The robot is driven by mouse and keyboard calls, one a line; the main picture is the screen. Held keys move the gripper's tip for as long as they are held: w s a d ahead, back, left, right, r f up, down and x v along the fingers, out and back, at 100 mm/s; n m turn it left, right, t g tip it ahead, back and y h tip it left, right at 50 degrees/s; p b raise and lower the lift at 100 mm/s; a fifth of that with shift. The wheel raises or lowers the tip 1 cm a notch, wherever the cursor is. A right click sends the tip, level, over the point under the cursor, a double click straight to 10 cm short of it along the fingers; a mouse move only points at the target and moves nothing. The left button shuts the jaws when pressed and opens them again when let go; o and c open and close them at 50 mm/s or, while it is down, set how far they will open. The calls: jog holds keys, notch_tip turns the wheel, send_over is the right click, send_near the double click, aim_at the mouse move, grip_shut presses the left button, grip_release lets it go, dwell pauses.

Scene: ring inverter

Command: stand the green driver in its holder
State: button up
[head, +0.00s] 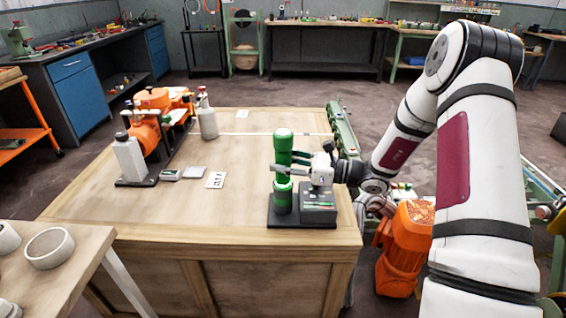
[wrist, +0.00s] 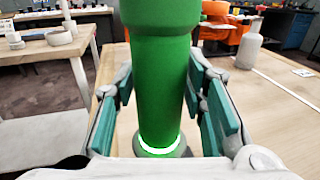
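The green driver (head: 283,148) stands upright at the black holder (head: 288,219) near the table's front right corner. In the wrist view the driver (wrist: 160,85) rises between my finger pads. A glowing ring (wrist: 158,148) circles its lower part at the holder, and the very bottom is hidden. My gripper (head: 297,168) reaches in from the right at the driver's height. In the wrist view my gripper (wrist: 160,108) has teal pads on both sides of the driver, with gaps visible beside it, so it looks open around the driver.
A dark control box (head: 318,203) is beside the driver on the right. A white bottle (head: 207,118), orange machines (head: 148,130) and a white card (head: 216,180) are on the table's left. The middle of the tabletop is clear. An orange motor (head: 405,245) is beyond the right edge.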

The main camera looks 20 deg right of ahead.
jog(key=shift+o, duration=0.8)
jog(key=shift+f, duration=0.1)
jog(key=v, duration=1.2)
jog(key=s+a+r+n+g+h, duration=0.2)
jog(key=s+a+r+n+g, duration=0.35)
jog(key=s+a+n, duration=0.2)
jog(key=s+a+r+n+g+h, duration=0.2)
jog(key=s+a+r+n+g, duration=0.35)
jog(key=s+a, duration=0.3)
jog(key=s+d+r+n+t+h, duration=0.1)
jog(key=s+d+n+t+h, duration=0.15)
jog(key=s+n+h, duration=0.55)
jog(key=s+d+r+n+t+h, duration=0.1)
jog(key=s+d+n+h, duration=0.25)
jog(key=s, duration=0.75)
notch_tip(320, 180, up, 14)
jog(key=t+p, duration=0.2)
jog(key=p, duration=1)
jog(key=shift+d+y, duration=0.15)
jog(key=shift+y, duration=0.1)
